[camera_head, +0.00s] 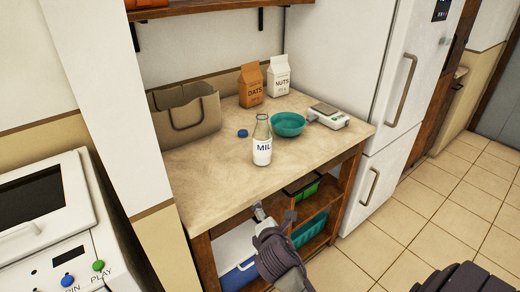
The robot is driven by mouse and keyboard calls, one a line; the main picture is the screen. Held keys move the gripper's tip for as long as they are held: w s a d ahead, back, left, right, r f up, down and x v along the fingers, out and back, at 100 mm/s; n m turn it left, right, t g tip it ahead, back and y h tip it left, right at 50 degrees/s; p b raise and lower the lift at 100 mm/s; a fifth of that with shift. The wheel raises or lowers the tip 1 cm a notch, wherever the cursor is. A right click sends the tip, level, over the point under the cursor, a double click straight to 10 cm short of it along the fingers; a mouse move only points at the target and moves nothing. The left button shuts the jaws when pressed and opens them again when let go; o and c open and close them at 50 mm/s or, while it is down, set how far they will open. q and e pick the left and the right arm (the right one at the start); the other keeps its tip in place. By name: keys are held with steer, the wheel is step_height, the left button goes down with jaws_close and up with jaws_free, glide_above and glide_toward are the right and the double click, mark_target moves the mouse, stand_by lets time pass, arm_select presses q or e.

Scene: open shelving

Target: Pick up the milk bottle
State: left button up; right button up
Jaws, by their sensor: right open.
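The milk bottle (262,143) stands upright on the wooden table (205,185), near its front middle. It is clear glass with a white lower part lettered "MIL". A blue cap (243,133) lies on the table just left of it. My right gripper (273,214) is open at the table's front edge, below and apart from the bottle in the picture. Nothing shows between its fingers. My left gripper is not in view.
A teal bowl (288,124) stands close right of the bottle, with a kitchen scale (328,116) beyond. Oats (251,86) and nuts (278,76) cartons and a grey bag (184,115) stand behind. The table's front left is clear. Crates sit below.

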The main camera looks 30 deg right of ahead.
steer(key=n+t+h, duration=0.3)
steer(key=n+t, duration=0.1)
steer(key=n, duration=0.7)
glide_toward(263, 143)
steer(key=x, duration=0.7)
steer(key=shift+w+d+b, duration=0.15)
steer(key=shift+w+b, duration=0.2)
steer(key=x, duration=0.5)
steer(key=shift+w+d+f+b, duration=0.15)
steer(key=shift+w+f+b, duration=0.2)
steer(key=shift+f, duration=0.1)
steer(key=shift+r, duration=0.1)
steer(key=c, duration=1.6)
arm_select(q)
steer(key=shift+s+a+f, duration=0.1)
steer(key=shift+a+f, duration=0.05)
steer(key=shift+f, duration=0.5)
arm_select(e)
steer(key=shift+r, duration=0.15)
